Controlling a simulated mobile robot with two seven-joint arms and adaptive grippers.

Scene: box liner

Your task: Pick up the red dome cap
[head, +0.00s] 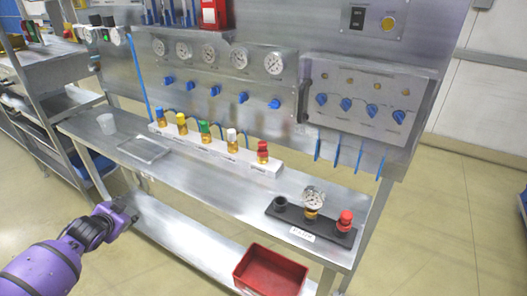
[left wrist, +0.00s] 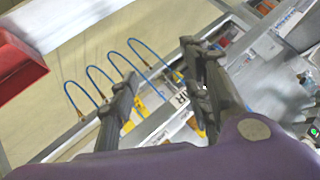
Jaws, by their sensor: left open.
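Two red caps show in the head view, and I cannot tell for sure which is the dome cap. One rounded red cap (head: 345,219) is at the right end of the black tray (head: 283,214) on the bench. The other red cap (head: 263,147) tops a brass fitting at the right end of the white rack (head: 212,149). My left gripper (head: 126,212) is low at the left, in front of the bench and well away from both caps. In the left wrist view its fingers (left wrist: 160,66) are apart with nothing held between them. My right gripper is not in view.
The steel bench (head: 190,180) has bare surface between rack and black tray. A red bin (head: 270,272) is low in front. Gauges and blue valves line the back panel (head: 285,105).

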